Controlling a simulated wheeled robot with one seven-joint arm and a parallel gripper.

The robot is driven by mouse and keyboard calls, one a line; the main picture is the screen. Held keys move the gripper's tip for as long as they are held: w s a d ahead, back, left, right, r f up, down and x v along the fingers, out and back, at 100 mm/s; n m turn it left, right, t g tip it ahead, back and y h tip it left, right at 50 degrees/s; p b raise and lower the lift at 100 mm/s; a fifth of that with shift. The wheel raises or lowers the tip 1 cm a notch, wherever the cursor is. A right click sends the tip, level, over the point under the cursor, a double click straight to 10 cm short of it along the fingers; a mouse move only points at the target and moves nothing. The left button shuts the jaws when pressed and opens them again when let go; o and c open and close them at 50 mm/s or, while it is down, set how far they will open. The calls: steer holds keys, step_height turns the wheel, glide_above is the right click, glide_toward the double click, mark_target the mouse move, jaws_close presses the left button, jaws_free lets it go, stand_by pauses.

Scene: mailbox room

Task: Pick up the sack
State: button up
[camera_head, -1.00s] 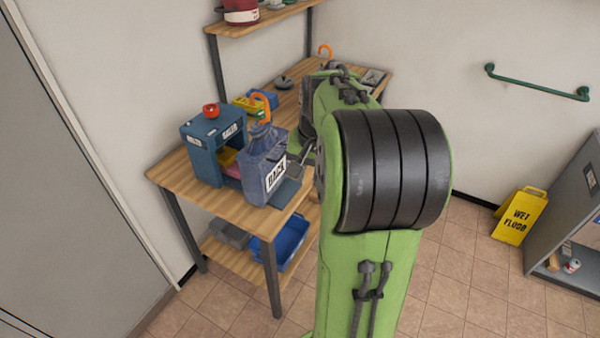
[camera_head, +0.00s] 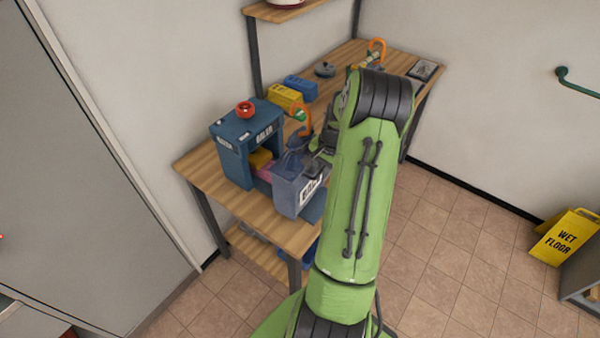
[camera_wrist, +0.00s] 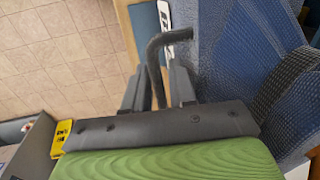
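The blue sack (camera_head: 285,193) stands upright on the wooden bench, in front of the blue baler (camera_head: 232,160). It has a white label on its front and a narrowed top. In the wrist view its blue woven side (camera_wrist: 235,45) fills the right, close beside my gripper (camera_wrist: 157,85). The two dark fingers are apart, with a bent grey bar (camera_wrist: 155,55) running between them; I cannot tell whether they touch it. In the head view my gripper (camera_head: 322,150) is at the sack's upper right, partly hidden by my arm.
A yellow wet floor sign (camera_head: 565,238) stands at right. The tiled floor between is clear.

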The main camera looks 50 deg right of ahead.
steer(key=shift+w+f, duration=0.15)
steer(key=shift+f, duration=0.8)
jaws_close()
steer(key=shift+r, duration=0.1)
stand_by(0.5)
